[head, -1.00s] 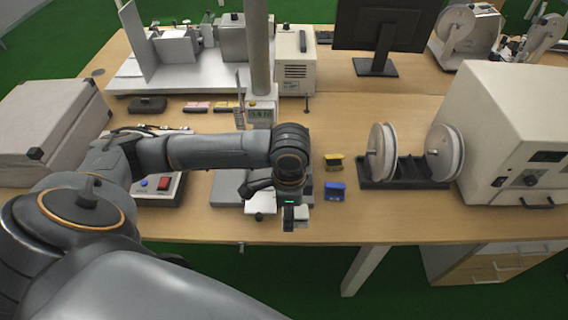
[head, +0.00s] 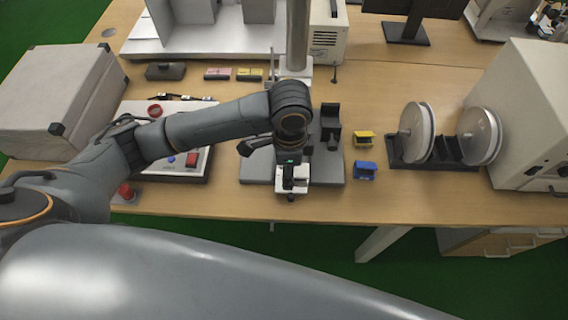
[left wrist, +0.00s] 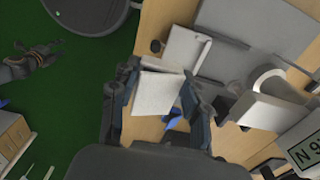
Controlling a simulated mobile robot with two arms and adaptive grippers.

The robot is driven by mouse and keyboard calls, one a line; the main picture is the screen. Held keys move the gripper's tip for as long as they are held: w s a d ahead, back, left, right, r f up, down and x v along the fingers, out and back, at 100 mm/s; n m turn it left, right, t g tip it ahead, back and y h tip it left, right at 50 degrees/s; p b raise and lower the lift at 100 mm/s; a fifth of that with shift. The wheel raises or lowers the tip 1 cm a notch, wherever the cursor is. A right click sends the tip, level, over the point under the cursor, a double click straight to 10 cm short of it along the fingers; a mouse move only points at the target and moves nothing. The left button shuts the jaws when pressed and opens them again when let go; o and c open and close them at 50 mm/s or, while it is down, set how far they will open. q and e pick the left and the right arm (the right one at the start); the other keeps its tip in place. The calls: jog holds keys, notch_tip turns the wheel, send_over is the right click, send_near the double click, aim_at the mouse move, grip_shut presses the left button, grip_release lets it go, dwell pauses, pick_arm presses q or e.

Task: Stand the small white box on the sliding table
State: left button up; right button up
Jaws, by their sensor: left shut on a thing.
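My left gripper (head: 288,184) is shut on the small white box (left wrist: 157,92), which shows between its fingers in the left wrist view. The fingers (left wrist: 157,100) grip it at its two sides. The sliding table (left wrist: 184,48) is a white block with a black knob, at the front of a grey base (head: 258,172). In the head view the gripper is over the sliding table's area, and the box is hard to tell from the white block behind it. In the left wrist view the box is close to the sliding table; contact cannot be told. My right gripper (left wrist: 24,54) seems to show at the far left, small and dark.
A black upright holder (head: 331,116) stands on the base's right part. A yellow block (head: 363,139) and a blue block (head: 364,171) lie to the right. A control box with buttons (head: 185,180) is left. Behind stands a grey column (head: 298,40). The front table edge is near.

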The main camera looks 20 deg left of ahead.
pick_arm(q)
jog(key=w+f, duration=0.1)
jog(key=f, duration=0.1)
jog(key=w+a+f, duration=0.1)
jog(key=w+f, duration=0.1)
jog(key=w+a+f, duration=0.1)
jog(key=w, duration=0.1)
jog(key=shift+f, duration=0.4)
jog(key=shift+w+a+f+p, duration=0.15)
jog(key=shift+w+f+p, duration=0.1)
jog(key=shift+p, duration=0.05)
notch_tip(320, 180, down, 3)
jog(key=shift+a+f, duration=0.1)
jog(key=shift+f, duration=0.1)
pick_arm(e)
jog(key=shift+w+a+r, duration=0.55)
jog(key=shift+w+r, duration=0.1)
jog(key=shift+w, duration=0.15)
pick_arm(q)
jog(key=shift+f, duration=0.5)
jog(key=shift+w, duration=0.1)
